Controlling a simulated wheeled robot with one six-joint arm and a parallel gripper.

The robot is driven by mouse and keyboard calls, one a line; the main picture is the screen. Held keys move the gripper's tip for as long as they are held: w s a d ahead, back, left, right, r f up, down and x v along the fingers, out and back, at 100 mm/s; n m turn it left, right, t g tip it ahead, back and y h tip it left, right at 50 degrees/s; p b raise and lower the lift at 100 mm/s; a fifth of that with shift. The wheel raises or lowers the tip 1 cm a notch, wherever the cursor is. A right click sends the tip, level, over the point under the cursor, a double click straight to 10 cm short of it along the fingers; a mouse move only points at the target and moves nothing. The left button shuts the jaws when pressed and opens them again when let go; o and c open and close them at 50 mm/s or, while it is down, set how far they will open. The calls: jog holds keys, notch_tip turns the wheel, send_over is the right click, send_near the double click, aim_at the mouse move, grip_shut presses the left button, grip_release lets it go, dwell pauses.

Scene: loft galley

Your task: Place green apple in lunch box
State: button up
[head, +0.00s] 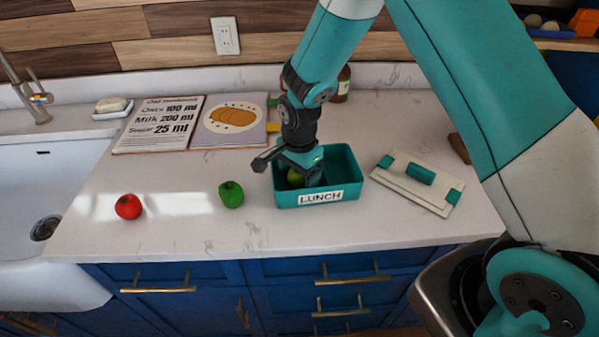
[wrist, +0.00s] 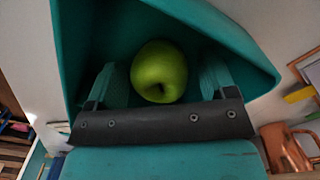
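The green apple (head: 294,178) is inside the teal lunch box (head: 342,192), which stands on the counter with a LUNCH label on its front. My gripper (head: 308,180) points down into the box and hides part of the apple. In the wrist view the apple (wrist: 159,70) lies between and just beyond the two fingertips of my gripper (wrist: 162,80). The fingers are spread, with a visible gap on the right side of the apple. The box walls (wrist: 215,30) surround it.
A green pepper (head: 231,194) and a red tomato-like item (head: 128,206) lie left of the box. The box lid (head: 400,190) lies flat to the right. An open recipe book (head: 160,125) is behind; a sink (head: 50,180) is far left.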

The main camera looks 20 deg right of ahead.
notch_tip(320, 180, up, 12)
jog(key=b, duration=0.2)
jog(key=s+a+r+n+y, duration=0.2)
jog(key=s+r+n, duration=0.3)
jog(key=s+n, duration=0.5)
jog(key=s+a+r+n+y, duration=0.2)
jog(key=s+r+n, duration=0.3)
jog(key=s+n, duration=0.5)
jog(key=s, duration=0.4)
jog(key=shift+s+a+r, duration=0.2)
jog(key=shift+s+a, duration=0.1)
jog(key=shift+s, duration=0.1)
